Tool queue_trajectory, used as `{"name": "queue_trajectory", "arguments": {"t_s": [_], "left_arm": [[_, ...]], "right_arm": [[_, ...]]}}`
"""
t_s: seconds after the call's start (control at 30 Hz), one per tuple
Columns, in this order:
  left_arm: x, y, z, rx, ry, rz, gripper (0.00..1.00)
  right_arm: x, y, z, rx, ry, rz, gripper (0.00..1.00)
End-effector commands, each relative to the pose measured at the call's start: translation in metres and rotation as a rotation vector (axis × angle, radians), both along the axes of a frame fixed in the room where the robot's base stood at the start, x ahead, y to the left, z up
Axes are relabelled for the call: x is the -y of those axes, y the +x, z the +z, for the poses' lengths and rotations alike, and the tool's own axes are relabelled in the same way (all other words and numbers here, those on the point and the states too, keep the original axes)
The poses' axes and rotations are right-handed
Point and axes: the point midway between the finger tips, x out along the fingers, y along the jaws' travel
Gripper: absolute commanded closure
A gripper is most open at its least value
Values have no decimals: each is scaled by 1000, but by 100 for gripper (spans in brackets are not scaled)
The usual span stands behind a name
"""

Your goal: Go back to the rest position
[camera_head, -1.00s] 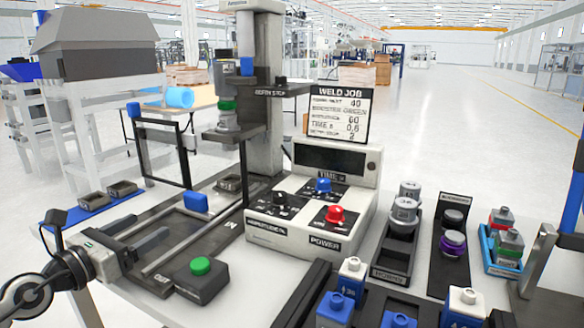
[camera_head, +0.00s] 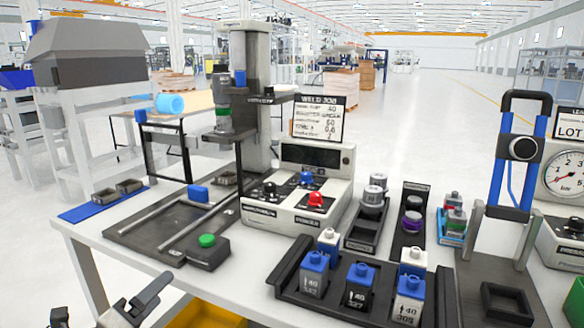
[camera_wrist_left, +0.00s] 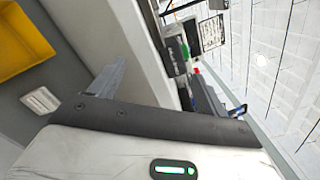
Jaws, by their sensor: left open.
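My left gripper (camera_head: 112,300) is at the bottom left of the head view, in front of the workbench (camera_head: 82,236) edge and over the floor. Its jaws are apart with nothing between them. In the left wrist view its open, empty fingers (camera_wrist_left: 170,98) stand beside the bench side, with the bench-top things beyond at the right. My right gripper is in neither view.
The bench holds a welding station with a control box (camera_head: 300,190), a green button box (camera_head: 205,250), and a black tray (camera_head: 335,305) of blue and white bottles. A gauge (camera_head: 565,178) stands right. A yellow bin (camera_head: 205,315) sits under the bench.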

Motion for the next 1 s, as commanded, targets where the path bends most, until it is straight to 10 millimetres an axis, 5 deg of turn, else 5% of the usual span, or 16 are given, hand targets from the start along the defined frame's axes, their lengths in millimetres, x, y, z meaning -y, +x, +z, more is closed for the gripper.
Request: {"name": "queue_trajectory", "arguments": {"t_s": [0.17, 0.33, 0.5, 0.63, 1.0], "left_arm": [[28, -46, -45, -311, -602, 120, 24], [64, -123, -99, -715, -1351, 378, 24], [95, -181, -124, -962, -1837, 595, 24], [106, -198, -129, -1030, -1977, 661, 24], [107, -199, -131, -1038, -1989, 665, 24]], "right_arm": [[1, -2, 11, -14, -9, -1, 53], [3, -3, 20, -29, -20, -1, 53], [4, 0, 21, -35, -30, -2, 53], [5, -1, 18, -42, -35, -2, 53], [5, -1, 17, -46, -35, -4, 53]]}}
